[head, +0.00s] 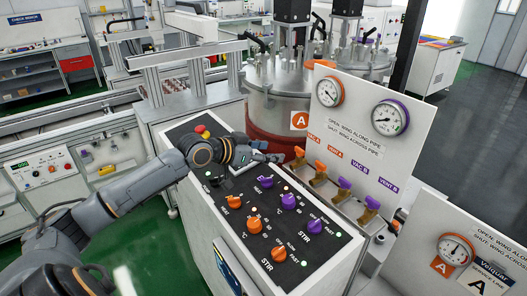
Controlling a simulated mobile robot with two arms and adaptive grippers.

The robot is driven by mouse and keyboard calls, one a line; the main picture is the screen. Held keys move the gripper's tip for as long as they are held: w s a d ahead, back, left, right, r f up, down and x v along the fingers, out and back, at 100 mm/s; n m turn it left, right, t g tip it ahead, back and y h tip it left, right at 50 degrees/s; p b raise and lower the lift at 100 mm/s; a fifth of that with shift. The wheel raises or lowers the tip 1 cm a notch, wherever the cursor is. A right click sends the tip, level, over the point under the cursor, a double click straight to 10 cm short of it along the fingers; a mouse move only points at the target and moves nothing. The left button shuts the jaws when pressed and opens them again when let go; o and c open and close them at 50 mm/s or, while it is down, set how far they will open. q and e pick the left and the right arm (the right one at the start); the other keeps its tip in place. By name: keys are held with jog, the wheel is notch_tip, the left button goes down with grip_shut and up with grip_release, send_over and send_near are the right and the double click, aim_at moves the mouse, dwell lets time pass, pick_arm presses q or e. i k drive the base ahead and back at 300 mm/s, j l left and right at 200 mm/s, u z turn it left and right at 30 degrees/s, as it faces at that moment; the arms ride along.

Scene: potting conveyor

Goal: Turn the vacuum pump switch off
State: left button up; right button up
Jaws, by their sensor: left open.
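My left gripper (270,156) reaches in from the left and is open and empty. It hangs over the far part of a black control panel (262,245), with its fingers pointing right toward the valve board. The panel carries orange knobs (232,202) and purple knobs (288,201), several of them, with small lamps. A small dark switch-like control (213,180) sits at the panel's left edge below my arm. I cannot read a vacuum pump label on it or tell its position. The arm hides part of the panel's far half. My right gripper is out of view.
A red button (203,131) stands at the panel's far end. To the right is a white valve board (372,130) with gauges and orange and purple wing valves (343,184). A steel vessel (287,100) stands behind. Another gauge board (470,245) is at the lower right.

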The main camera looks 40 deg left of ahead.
aim_at(213, 181)
jog(key=k+j, duration=0.25)
jog(key=k, duration=0.2)
jog(key=k+j, duration=0.25)
jog(key=k, duration=0.25)
